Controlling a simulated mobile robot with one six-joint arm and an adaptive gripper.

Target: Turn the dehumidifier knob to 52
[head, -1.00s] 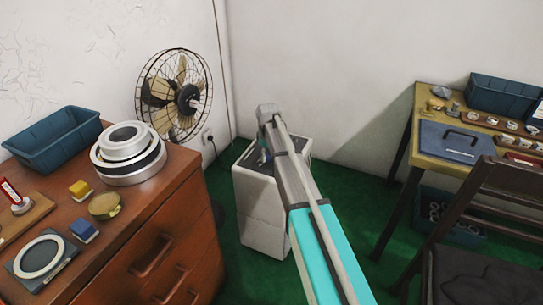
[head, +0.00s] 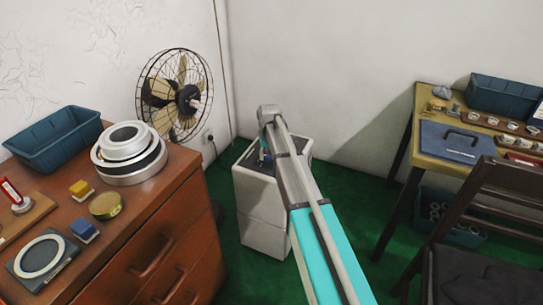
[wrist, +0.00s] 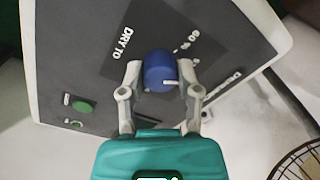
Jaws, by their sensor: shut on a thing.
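The dehumidifier (head: 262,205) is a white box on the green floor in the corner. Its dark top panel (wrist: 215,25) fills much of the wrist view, with the words "DRY TO" and scale marks, one reading like 60 %. The blue knob (wrist: 159,70) has a white pointer line, which lies towards the right of the picture. My gripper (wrist: 160,76) is shut on the knob, one finger on each side.
A green button (wrist: 82,106) sits on the panel. A wooden dresser (head: 150,240) with rings and a blue bin (head: 55,143) stands left. A fan (head: 175,95) is behind it. A yellow table (head: 440,150) and dark chair (head: 480,215) stand right. Green floor is clear between.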

